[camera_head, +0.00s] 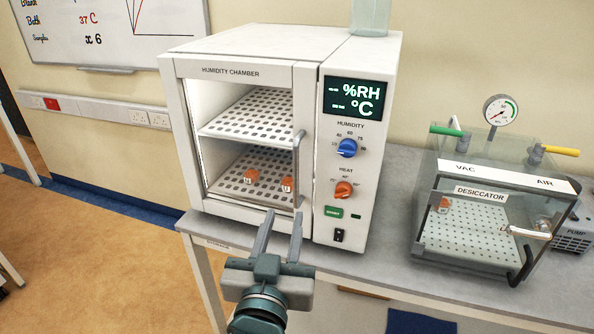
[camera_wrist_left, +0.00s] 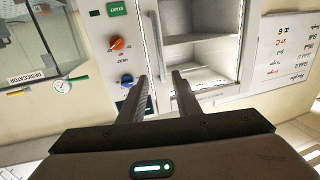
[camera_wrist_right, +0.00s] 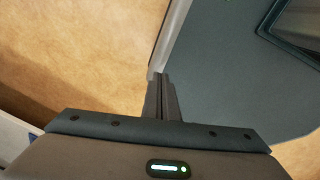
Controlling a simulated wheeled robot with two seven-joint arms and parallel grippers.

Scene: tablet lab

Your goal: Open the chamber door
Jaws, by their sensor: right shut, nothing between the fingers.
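The humidity chamber (camera_head: 262,42) is a white box on the bench. Its glazed door (camera_head: 279,80) looks closed, and the handle (camera_head: 297,165) is an upright metal bar along the door's right side. Shelves and orange-topped items show through the glass. My left gripper (camera_head: 283,213) is open in front of the door's lower right part, just below the handle. Its jaws also show in the left wrist view (camera_wrist_left: 163,76), apart and facing the chamber. I cannot tell whether a finger touches the handle. My right gripper (camera_wrist_right: 162,75) is shut and empty, only in the right wrist view.
A control panel (camera_head: 349,212) with blue and orange knobs is right of the door. A clear desiccator (camera_head: 515,187) with a gauge and a pump stand further right on the bench (camera_head: 390,250). The floor left of the bench is clear.

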